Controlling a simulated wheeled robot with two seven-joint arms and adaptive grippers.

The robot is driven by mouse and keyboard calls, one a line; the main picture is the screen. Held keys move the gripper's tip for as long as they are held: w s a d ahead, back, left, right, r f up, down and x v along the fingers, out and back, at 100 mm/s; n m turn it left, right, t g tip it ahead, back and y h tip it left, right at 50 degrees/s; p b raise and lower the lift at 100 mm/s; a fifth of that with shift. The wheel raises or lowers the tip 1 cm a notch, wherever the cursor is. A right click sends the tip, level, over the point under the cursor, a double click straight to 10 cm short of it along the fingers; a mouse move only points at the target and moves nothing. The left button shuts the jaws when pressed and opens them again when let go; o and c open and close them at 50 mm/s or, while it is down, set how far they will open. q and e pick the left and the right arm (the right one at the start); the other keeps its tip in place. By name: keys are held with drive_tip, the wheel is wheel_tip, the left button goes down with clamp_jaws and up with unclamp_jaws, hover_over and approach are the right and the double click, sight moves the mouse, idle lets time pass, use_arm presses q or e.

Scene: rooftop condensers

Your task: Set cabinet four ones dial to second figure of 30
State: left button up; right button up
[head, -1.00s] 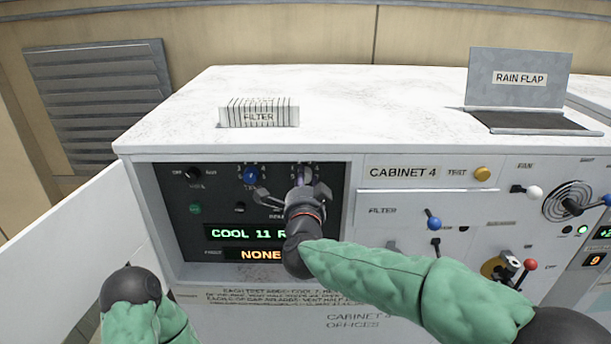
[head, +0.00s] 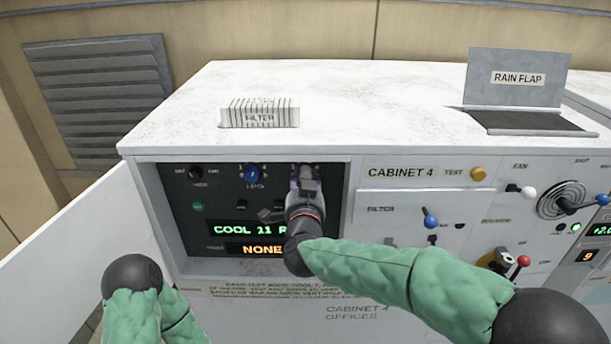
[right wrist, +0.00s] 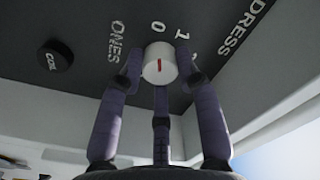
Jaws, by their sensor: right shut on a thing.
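The ones dial (right wrist: 158,62) is a pale round knob with a red mark, in the middle of the right wrist view. Its mark points roughly toward the printed 0; a 1 stands to the right of that. My right gripper (right wrist: 160,82) is shut on the knob, its fingers around the sides. In the head view my right gripper (head: 305,185) covers most of the dial. The blue tens dial (head: 252,174) sits left of it on the dark panel (head: 215,183). My left gripper is out of view.
A green display (head: 240,230) reads "COOL 11 R", partly hidden by my right arm. An amber display (head: 258,249) below reads "NONE". The filter block (head: 259,115) and rain flap (head: 517,78) stand on the cabinet top. Levers (head: 430,221) stick out to the right.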

drive_tip(key=shift+r, duration=0.35)
drive_tip(key=o, duration=1.1)
drive_tip(key=shift+o, duration=0.2)
drive_tip(key=shift+a+f, duration=0.1)
drive_tip(key=shift+f, duration=0.1)
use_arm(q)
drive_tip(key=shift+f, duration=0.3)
use_arm(e)
drive_tip(key=s, duration=1.2)
